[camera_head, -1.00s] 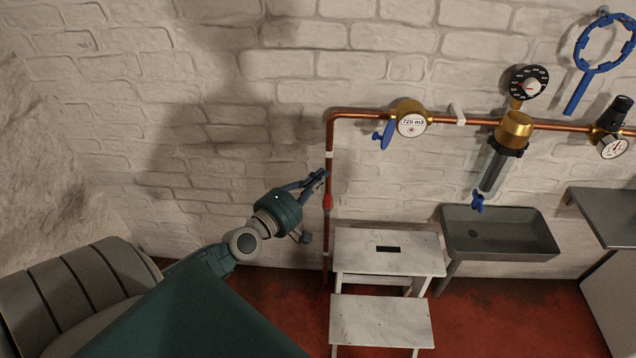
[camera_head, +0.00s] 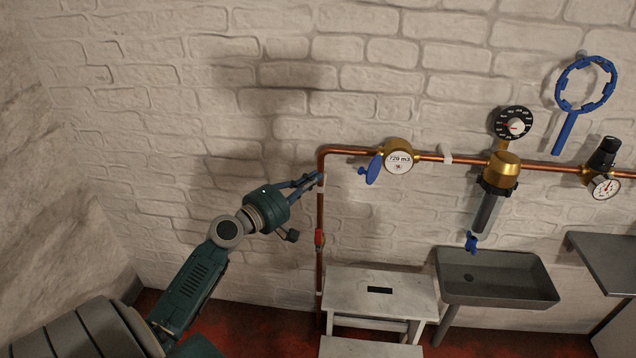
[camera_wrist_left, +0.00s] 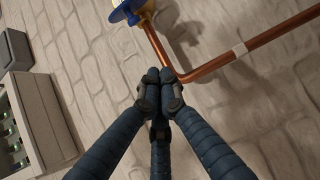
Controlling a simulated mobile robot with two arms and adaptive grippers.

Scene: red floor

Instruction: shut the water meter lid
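The water meter (camera_head: 398,158) is a brass body with a white dial on the copper pipe in the head view. Its blue lid (camera_head: 373,168) stands open, hanging at the left of the dial. My left gripper (camera_head: 318,178) is beside the vertical copper pipe, left of and a little below the meter. In the left wrist view its fingers (camera_wrist_left: 160,78) are drawn together at the tips with nothing visible between them. The blue lid (camera_wrist_left: 126,10) also shows at the top of that view, apart from the fingers. My right gripper is not in view.
The copper pipe (camera_head: 345,150) bends down near my left gripper and carries a red valve (camera_head: 319,238). A white step stool (camera_head: 380,292) stands below, left of a grey sink (camera_head: 497,278). A filter (camera_head: 487,210) hangs right of the meter. The wall at left is clear.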

